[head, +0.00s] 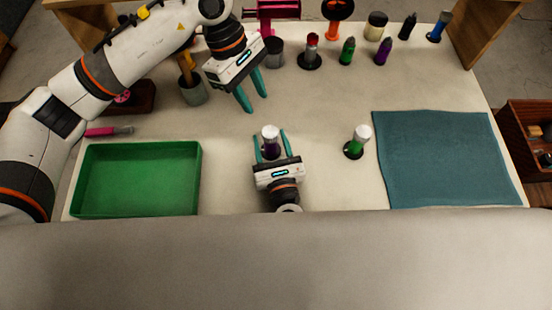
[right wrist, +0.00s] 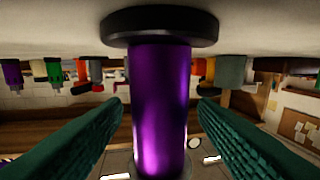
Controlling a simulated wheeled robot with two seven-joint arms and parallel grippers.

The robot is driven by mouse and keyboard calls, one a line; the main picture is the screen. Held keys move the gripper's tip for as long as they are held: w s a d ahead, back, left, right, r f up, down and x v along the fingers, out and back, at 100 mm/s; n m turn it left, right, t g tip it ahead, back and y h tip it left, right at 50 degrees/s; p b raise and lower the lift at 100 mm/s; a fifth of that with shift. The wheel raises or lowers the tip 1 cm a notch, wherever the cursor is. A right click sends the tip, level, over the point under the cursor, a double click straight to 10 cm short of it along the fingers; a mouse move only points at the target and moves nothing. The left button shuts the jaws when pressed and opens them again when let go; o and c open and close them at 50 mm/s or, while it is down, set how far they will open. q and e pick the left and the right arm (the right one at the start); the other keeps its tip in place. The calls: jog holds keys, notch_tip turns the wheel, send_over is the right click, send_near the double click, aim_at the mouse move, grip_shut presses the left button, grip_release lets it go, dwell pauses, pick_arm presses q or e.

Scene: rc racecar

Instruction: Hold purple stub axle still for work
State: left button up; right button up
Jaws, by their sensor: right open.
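The purple stub axle (head: 270,151), with a white top and a black base, stands upright on the table at the front middle. It also shows in the right wrist view (right wrist: 160,105), where the picture is upside down and its black base is at the top. My right gripper (head: 270,135) is open, with one teal finger on each side of the axle. In the right wrist view (right wrist: 160,110) a gap shows between each finger and the purple shaft. My left gripper (head: 256,103) is open and empty, above the table behind the axle.
A green tray (head: 196,180) lies at left and a blue mat (head: 440,158) at right. A green piece with a white top (head: 357,142) stands right of my right gripper. Several upright parts, including another purple one (head: 383,52), line the back. A cup (head: 193,93) stands back left.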

jog(key=shift+x, duration=1.25)
jog(key=shift+c, duration=0.5)
